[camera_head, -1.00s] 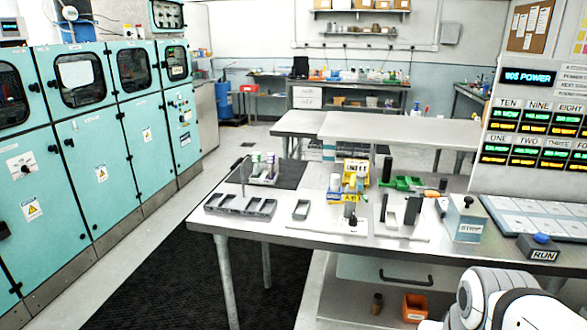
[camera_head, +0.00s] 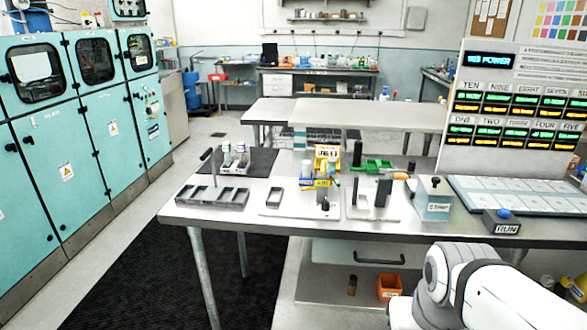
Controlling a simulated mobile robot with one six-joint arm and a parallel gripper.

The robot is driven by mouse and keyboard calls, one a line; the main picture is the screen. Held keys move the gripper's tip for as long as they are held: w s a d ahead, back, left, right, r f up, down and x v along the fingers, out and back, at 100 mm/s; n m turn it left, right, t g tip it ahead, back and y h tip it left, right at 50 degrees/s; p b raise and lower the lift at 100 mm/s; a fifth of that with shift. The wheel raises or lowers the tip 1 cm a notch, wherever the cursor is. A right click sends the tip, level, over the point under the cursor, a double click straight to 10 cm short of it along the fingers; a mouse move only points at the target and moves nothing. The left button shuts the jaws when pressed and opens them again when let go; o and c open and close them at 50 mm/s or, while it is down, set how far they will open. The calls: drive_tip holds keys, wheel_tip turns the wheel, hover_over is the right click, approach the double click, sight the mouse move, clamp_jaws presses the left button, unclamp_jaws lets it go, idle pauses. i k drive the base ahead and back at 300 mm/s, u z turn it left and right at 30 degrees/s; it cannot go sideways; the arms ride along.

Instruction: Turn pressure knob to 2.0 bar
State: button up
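No knob marked in bar can be made out at this size. A dark knob-like part (camera_head: 325,204) stands at the front of a white plate on the table, too small to read. The turquoise cabinets (camera_head: 60,165) at the left carry small dark handles and controls, also unreadable. A box marked START (camera_head: 435,205) with a dark top knob stands right of the table's middle. My gripper is out of view; only a white and grey link of my arm shows at the lower right.
The grey table (camera_head: 270,226) spans the middle, with a slotted dark tray (camera_head: 212,198), a yellow holder (camera_head: 327,157) and a RUN button box (camera_head: 502,222). A lit display panel (camera_head: 515,110) stands at the right. An orange bin (camera_head: 389,287) sits below. Floor is open at the left.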

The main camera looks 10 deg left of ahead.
sight(325, 207)
drive_tip(key=z, duration=0.15)
drive_tip(key=k, duration=0.4)
drive_tip(key=u, duration=0.9)
drive_tip(key=i, duration=1.3)
drive_tip(key=z, duration=0.2)
